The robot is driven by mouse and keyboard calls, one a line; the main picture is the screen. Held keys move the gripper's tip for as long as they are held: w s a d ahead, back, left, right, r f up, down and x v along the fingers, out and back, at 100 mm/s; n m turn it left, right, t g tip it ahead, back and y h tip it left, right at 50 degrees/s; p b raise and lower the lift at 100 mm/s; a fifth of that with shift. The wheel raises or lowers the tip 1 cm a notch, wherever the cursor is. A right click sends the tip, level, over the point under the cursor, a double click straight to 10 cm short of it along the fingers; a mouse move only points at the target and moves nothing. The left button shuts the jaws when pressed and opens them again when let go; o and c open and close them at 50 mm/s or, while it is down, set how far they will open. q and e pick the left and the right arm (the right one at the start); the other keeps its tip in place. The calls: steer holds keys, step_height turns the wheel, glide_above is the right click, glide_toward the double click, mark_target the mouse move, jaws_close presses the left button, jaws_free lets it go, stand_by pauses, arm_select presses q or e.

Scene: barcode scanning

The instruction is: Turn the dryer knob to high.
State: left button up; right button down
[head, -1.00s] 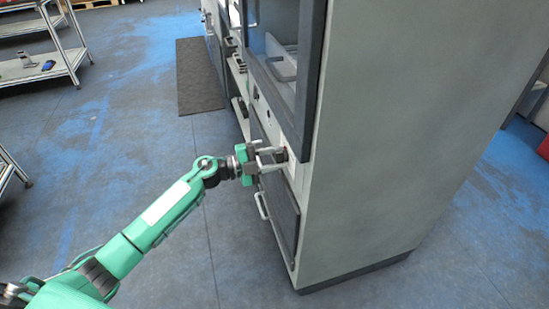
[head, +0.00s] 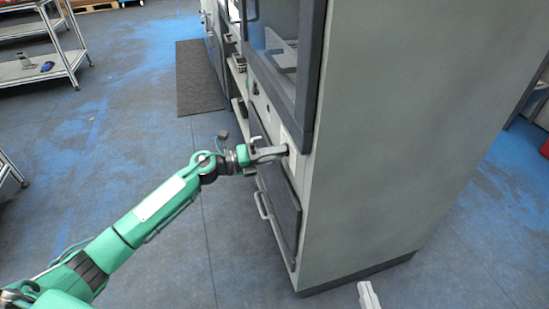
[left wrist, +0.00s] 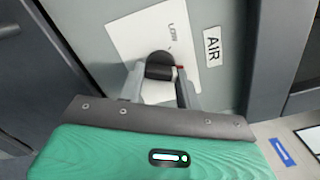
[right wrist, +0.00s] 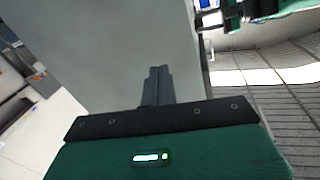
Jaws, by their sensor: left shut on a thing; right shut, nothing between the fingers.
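The dryer knob (left wrist: 160,66) is a dark round knob on a white plate (left wrist: 125,38) in the left wrist view. My left gripper (left wrist: 159,83) is shut on the knob, one finger on each side. In the head view my left gripper (head: 284,151) reaches the dryer's front panel below the dark-framed window, and mostly hides the knob. My right gripper (right wrist: 157,86) is shut and empty, in front of a plain grey surface. A pale tip at the head view's bottom edge appears to be part of it.
The tall grey dryer cabinet (head: 400,130) fills the right of the head view. A handle (head: 262,204) sticks out below the panel. An AIR label (left wrist: 213,48) sits right of the knob plate. A metal rack (head: 48,65) stands far left. The floor between is clear.

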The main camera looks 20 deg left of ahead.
arm_select(q)
steer(key=shift+f+m+b, duration=0.2)
steer(key=shift+m+b, duration=0.8)
steer(key=shift+m, duration=0.8)
arm_select(e)
steer(key=w+d+r+t, duration=0.1)
steer(key=d+r+t, duration=0.2)
steer(key=r+t, duration=0.4)
steer(key=shift+w+r, duration=0.15)
steer(key=shift+r, duration=1.75)
arm_select(q)
steer(key=o, duration=0.9)
steer(key=shift+o, duration=0.2)
steer(key=shift+a, duration=0.1)
steer(key=v, duration=1.3)
steer(key=shift+s+a+p, duration=0.25)
steer(key=shift+s+p, duration=0.05)
arm_select(e)
steer(key=f+g, duration=0.1)
steer(key=f, duration=0.1)
steer(key=shift+w+a+f+g, duration=0.1)
steer(key=shift+a+f+g, duration=0.2)
steer(key=shift+g, duration=0.1)
steer(key=shift+r, duration=0.2)
